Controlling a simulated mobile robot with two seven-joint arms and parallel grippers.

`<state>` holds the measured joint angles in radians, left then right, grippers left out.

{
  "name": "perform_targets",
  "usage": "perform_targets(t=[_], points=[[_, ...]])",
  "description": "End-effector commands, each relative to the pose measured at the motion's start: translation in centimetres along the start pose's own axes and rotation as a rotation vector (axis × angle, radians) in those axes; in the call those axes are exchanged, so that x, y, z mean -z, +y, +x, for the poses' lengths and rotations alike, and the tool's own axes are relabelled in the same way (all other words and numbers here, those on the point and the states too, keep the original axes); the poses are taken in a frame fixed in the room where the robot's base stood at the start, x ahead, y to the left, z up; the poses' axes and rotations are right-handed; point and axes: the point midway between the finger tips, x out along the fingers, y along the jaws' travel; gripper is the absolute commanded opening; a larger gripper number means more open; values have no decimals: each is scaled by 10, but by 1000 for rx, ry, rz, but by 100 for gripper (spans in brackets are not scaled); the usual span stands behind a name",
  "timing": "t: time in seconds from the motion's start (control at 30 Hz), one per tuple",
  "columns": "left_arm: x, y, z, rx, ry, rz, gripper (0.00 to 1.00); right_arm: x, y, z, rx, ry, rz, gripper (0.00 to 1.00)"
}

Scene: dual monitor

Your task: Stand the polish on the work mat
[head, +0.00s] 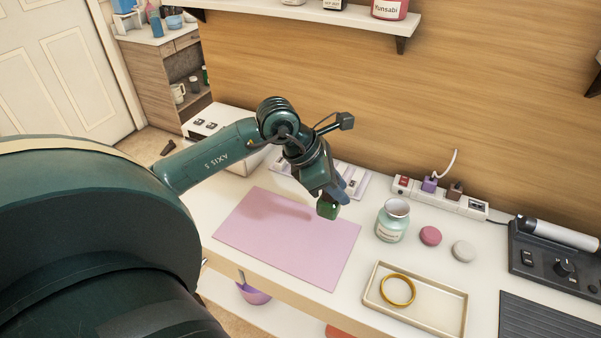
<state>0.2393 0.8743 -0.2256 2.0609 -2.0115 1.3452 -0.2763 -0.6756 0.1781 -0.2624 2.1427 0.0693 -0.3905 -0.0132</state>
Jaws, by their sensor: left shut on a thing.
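The work mat (283,247) is a flat pink sheet on the white table, in the middle of the head view. My left gripper (331,195) points down near the mat's back right corner. It is shut on a small dark green bottle, which I take as the polish (327,210). The bottle looks roughly upright and seems held above the mat, though its height is hard to tell. The fingers hide its upper part. My right gripper is not in view.
A mint jar (392,220) stands right of the mat, beside a pink disc (430,236) and a white disc (463,251). A cream tray (430,316) holds a yellow ring (398,290). A power strip (440,198) lies behind. The mat's surface is clear.

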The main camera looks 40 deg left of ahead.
Motion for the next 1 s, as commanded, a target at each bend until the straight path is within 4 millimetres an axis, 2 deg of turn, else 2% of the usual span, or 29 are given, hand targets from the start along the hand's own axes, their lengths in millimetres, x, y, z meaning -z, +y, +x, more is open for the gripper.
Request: perform_targets(t=[0.23,0.47,0.7,1.0], points=[[26,-2,37,4,2,-5,0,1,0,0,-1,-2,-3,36],[37,-2,53,3,1,-3,0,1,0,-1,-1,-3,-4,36],[55,-3,79,4,0,-4,0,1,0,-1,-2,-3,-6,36],[56,-2,81,1,1,-1,0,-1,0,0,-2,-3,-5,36]])
